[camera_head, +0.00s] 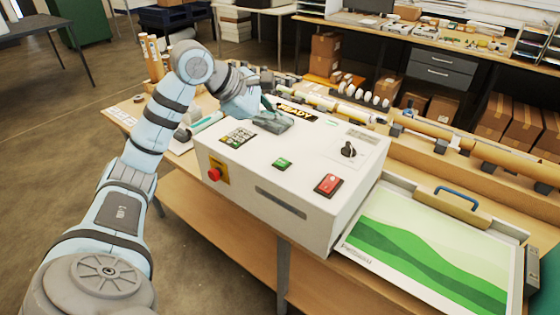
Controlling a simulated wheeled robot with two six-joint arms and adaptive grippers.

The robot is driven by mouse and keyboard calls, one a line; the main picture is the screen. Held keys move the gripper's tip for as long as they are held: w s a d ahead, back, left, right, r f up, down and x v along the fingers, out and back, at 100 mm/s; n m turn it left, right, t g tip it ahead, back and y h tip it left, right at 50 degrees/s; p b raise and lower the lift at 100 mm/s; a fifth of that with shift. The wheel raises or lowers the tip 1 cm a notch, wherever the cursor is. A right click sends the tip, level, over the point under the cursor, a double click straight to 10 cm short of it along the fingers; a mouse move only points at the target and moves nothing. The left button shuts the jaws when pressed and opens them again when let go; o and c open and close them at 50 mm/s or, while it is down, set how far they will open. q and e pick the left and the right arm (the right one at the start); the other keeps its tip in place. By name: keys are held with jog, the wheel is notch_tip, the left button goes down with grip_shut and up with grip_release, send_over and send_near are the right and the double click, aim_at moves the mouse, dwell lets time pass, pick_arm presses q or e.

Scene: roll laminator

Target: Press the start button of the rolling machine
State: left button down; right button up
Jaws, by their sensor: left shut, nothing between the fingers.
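The rolling machine (258,178) is a white box on the wooden table. A green button (282,163) sits on the middle of its top, near the front edge. A red rocker switch (328,185) is to the right of it, and a red emergency stop (214,174) on a yellow plate is on the front face. My left gripper (275,122) is shut and empty over the back of the top, in front of a dark READY sign (297,112). It is apart from the green button, behind it. My right gripper is out of view.
A keypad (238,136) and a black knob (348,150) are also on the top. A tray with a green-and-white print (420,245) and a blue handle (456,195) lies to the right. Rollers and cardboard tubes line the back. The space above the front of the top is clear.

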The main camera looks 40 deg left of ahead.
pick_arm(q)
jog(key=f+b, duration=0.2)
jog(key=b, duration=0.5)
send_over(283, 164)
jog(key=w, duration=0.1)
notch_tip(283, 164, down, 6)
jog(key=shift+a+f, duration=0.1)
jog(key=shift+s+f+b, duration=0.5)
jog(key=shift+s+f, duration=0.05)
jog(key=shift+s, duration=0.15)
jog(key=shift+w+f, duration=0.1)
jog(key=shift+w, duration=0.2)
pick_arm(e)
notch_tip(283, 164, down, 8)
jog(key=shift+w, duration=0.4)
pick_arm(q)
jog(key=shift+s, duration=0.1)
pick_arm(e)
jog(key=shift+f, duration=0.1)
